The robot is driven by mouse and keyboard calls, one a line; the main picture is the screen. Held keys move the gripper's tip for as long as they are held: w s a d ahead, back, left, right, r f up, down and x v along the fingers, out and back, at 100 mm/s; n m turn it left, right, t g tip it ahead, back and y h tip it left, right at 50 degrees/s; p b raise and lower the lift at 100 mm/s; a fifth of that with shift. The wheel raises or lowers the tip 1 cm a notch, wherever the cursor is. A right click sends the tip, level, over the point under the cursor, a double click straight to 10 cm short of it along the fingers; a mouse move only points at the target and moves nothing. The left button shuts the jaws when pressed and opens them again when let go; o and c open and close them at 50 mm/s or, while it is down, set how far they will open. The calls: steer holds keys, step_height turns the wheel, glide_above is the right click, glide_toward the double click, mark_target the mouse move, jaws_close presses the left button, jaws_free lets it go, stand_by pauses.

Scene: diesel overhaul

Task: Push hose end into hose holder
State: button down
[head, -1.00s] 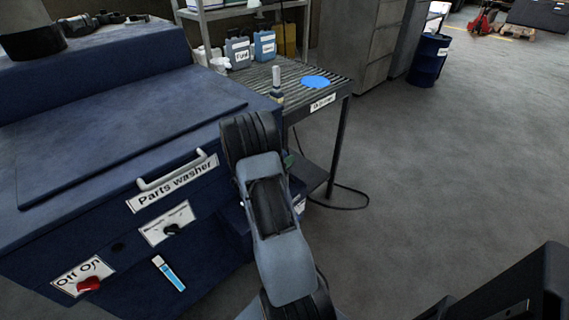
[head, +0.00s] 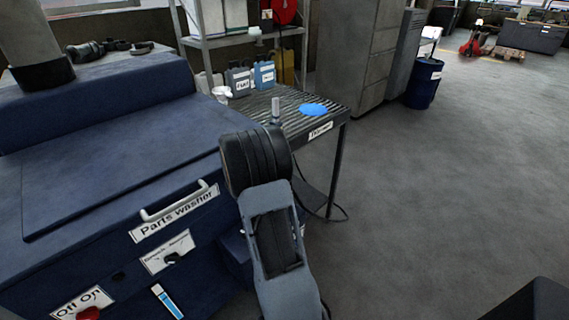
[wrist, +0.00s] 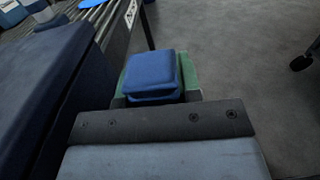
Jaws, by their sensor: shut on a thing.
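My gripper (wrist: 156,92) shows in the wrist view beyond a dark plate with screws. It is shut on a blue block-like piece (wrist: 152,72) with green edges beside and behind it. I cannot tell from its shape whether this is the hose end. In the head view my own arm hides the gripper and what it holds. A thin black hose or cable (head: 340,212) hangs by the bench's front leg and loops on the floor. I cannot make out a hose holder in either view.
The blue parts washer (head: 110,150) fills the left, close to my arm. A slatted bench (head: 330,112) stands beyond, with a bottle (head: 276,110), a blue disc (head: 313,109) and jugs (head: 263,74). A blue drum (head: 425,84) stands farther back.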

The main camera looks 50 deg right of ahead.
steer(key=shift+r+p, duration=1.65)
steer(key=shift+r, duration=0.9)
